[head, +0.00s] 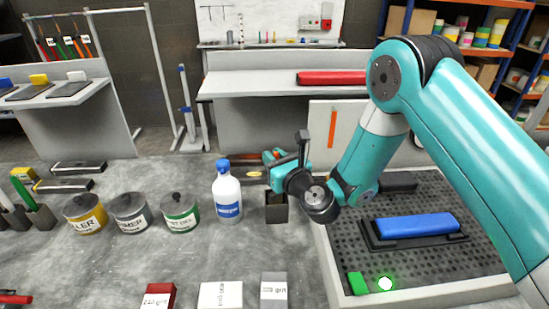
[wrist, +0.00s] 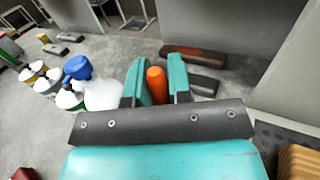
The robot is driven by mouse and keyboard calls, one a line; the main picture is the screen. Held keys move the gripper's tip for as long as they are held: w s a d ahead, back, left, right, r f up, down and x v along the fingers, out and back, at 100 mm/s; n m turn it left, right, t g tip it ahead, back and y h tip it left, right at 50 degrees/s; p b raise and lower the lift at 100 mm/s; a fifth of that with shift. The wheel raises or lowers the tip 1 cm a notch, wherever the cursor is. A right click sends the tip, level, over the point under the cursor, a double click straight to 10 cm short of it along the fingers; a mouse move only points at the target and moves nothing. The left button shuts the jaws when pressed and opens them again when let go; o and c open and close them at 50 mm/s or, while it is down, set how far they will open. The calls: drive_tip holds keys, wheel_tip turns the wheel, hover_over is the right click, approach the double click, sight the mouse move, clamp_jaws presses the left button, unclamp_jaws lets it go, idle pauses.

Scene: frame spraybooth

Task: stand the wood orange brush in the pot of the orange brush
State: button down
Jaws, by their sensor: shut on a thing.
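My gripper (head: 277,160) is shut on the orange handle (wrist: 156,84) of the wood orange brush, which stands between the two teal fingers in the wrist view. In the head view, only a little orange (head: 277,154) shows between the fingers, and a brownish part shows below them. A dark square pot (head: 276,212) stands directly below the gripper. The brush's lower end is at or just above the pot's mouth; I cannot tell whether it is inside. The pot is hidden in the wrist view.
A white bottle with a blue cap (head: 228,196) stands close left of the pot. Several lidded tins (head: 130,212) stand further left. A perforated bed with a blue block (head: 417,226) lies right. Dark pots with brushes (head: 40,215) stand far left.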

drive_tip(key=shift+f+b, duration=0.65)
drive_tip(key=shift+f, duration=0.15)
drive_tip(key=c, duration=1)
unclamp_jaws()
drive_tip(key=shift+o, duration=0.2)
drive_tip(key=shift+f, duration=0.1)
